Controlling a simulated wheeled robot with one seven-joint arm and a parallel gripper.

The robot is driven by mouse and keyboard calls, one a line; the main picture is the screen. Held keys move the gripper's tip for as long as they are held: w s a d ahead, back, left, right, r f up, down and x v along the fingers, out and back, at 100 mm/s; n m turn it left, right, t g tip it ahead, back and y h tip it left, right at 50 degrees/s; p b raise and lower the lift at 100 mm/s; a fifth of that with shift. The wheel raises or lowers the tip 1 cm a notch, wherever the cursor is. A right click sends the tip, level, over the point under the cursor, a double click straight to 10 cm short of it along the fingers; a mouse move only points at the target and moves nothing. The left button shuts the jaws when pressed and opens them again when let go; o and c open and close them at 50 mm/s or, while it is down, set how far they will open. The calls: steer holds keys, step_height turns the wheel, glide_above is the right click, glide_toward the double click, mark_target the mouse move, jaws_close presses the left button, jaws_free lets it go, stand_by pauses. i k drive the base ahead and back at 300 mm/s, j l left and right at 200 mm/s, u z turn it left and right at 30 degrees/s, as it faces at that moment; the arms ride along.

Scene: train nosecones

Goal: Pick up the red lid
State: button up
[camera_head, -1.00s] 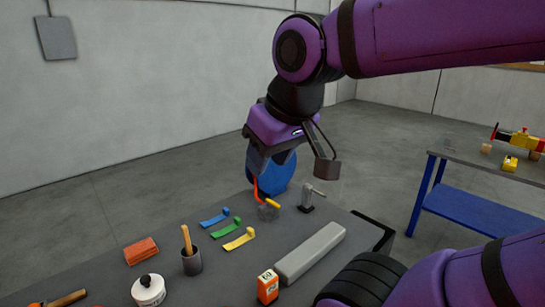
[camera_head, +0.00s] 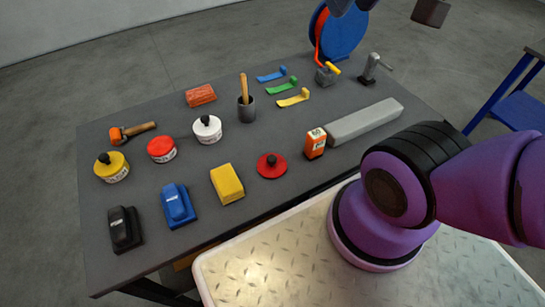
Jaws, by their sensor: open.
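The red lid (camera_head: 264,170), a flat round disc with a dark knob on top, lies on the grey table right of a yellow block. The red-topped white tin (camera_head: 162,151) stands to its left and shows no knob. My gripper (camera_head: 352,5) is only partly in view at the top edge, above the far right end of the table near the blue disc. It is open, well away from the lid. Its fingertips are hard to make out and nothing is seen held.
The yellow block (camera_head: 227,184) and an orange box (camera_head: 315,144) flank the lid. A long grey bar (camera_head: 365,122) lies further right. White (camera_head: 208,131) and yellow (camera_head: 112,169) knobbed tins stand left. A mallet (camera_head: 133,131) and a dark cup (camera_head: 246,110) are behind. Bare table lies around the lid.

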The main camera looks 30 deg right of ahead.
mark_target(270, 165)
steer(key=k+l+u, duration=0.6)
steer(key=k+l, duration=0.15)
steer(key=l, duration=0.1)
